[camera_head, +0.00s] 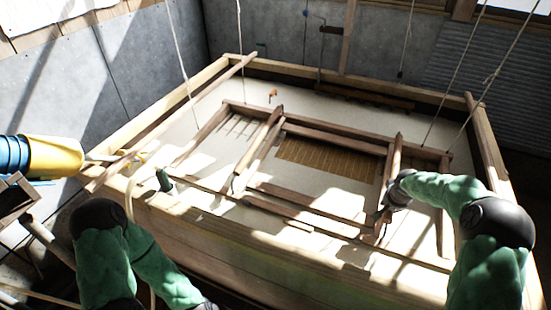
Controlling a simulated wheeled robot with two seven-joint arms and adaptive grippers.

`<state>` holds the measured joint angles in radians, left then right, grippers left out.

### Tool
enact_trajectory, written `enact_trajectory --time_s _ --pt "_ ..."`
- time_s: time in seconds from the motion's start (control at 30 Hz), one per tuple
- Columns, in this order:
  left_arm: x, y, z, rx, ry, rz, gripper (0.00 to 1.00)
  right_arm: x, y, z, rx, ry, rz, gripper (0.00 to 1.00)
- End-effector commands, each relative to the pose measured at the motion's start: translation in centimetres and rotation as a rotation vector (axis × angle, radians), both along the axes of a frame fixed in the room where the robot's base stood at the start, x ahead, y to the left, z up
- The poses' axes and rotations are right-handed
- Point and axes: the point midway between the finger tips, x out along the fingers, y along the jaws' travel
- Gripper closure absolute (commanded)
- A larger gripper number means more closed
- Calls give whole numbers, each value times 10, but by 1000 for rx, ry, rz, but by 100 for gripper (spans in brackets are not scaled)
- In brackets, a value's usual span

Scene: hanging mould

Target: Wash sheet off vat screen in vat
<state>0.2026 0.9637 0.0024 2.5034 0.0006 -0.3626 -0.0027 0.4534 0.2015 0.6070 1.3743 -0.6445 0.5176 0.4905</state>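The vat is a large wooden box (225,245) filled with pale, milky liquid (345,112). A wooden frame (330,133) with crossbars lies at the liquid's surface, among hanging ropes. The tan, finely ribbed vat screen (325,157) shows between the frame's bars, partly in sunlight. Its front part is hard to tell from the pale liquid. I cannot make out a separate sheet on it. My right gripper (382,214) is over the frame's right crossbar, with its fingers at or near the wood; their opening is too small to tell. My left arm runs to the bottom edge, where its gripper is cut off.
Ropes (181,50) hang down around the vat. A long pole (165,125) lies across its left corner. Grey walls (270,35) enclose the back. Open liquid lies behind the frame.

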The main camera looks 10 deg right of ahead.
Motion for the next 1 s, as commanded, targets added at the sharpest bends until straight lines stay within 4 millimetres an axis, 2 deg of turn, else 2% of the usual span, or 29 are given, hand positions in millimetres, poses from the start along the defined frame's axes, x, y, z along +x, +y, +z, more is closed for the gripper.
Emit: enact_trajectory --time_s 0.03,0.13,0.47,0.57,0.8,1.0 --pt "0 0 -6 0 0 0 60 -9 6 -6 2 9 7 100" --pt "0 0 -8 0 0 0 60 -17 10 -6 1 10 6 100" --pt "0 0 -7 0 0 0 60 -19 12 -5 2 9 7 100" --pt "0 0 -5 0 0 0 60 -12 8 -4 2 9 5 100" --pt "0 0 4 0 0 0 60 21 -10 -4 2 9 4 100" --pt "0 0 6 0 0 0 60 34 -17 -4 2 8 5 100"
